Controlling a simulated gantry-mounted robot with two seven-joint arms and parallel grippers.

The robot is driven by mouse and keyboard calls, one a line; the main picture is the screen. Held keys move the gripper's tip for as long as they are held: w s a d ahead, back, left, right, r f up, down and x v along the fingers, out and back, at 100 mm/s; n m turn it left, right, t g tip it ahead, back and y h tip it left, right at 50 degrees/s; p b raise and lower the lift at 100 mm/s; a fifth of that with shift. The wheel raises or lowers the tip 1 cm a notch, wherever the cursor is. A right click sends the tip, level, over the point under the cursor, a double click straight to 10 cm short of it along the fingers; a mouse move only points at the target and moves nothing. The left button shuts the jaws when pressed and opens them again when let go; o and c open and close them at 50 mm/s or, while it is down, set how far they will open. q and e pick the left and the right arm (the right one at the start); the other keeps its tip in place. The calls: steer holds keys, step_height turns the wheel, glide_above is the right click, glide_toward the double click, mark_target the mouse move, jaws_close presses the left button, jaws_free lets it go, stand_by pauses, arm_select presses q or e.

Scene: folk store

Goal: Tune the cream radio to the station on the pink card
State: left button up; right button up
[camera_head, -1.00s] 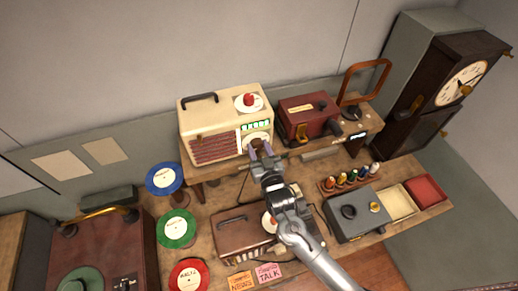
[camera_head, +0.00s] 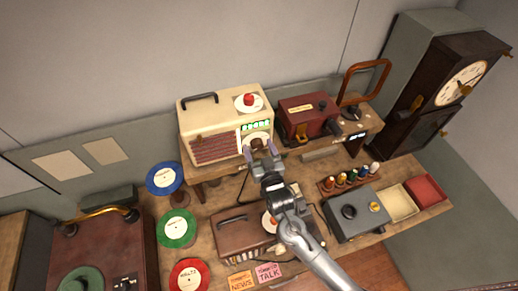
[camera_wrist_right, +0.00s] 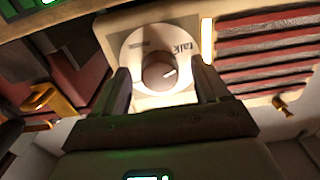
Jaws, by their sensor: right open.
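The cream radio (camera_head: 222,108) stands on the raised shelf with its green display lit. Its brown tuning knob (camera_head: 257,143) sits on a pale round dial. My right gripper (camera_head: 261,151) is open at the dial, a finger on each side of the knob and apart from it. In the right wrist view the knob (camera_wrist_right: 157,76) is between the open fingers (camera_wrist_right: 163,88). Its white mark points right and slightly up, near the dial word "talk" (camera_wrist_right: 183,48). The pink card (camera_head: 268,272) on the lower bench reads "TALK". My left gripper is out of view.
A dark red box (camera_head: 308,118) stands right of the radio. A brown radio (camera_head: 240,235) sits below, partly behind my right arm. An orange "NEWS" card (camera_head: 241,281) lies beside the pink one. A grey box (camera_head: 355,213) stands right.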

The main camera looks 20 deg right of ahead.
steer(key=shift+s+r+p, duration=0.1)
steer(key=shift+s+p, duration=0.25)
steer(key=shift+s, duration=0.05)
steer(key=shift+s+a+p, duration=0.1)
steer(key=shift+s+p, duration=0.5)
steer(key=shift+s, duration=0.45)
steer(key=shift+s+a+p, duration=0.15)
steer(key=shift+s+p, duration=1.05)
steer(key=shift+s, duration=1.35)
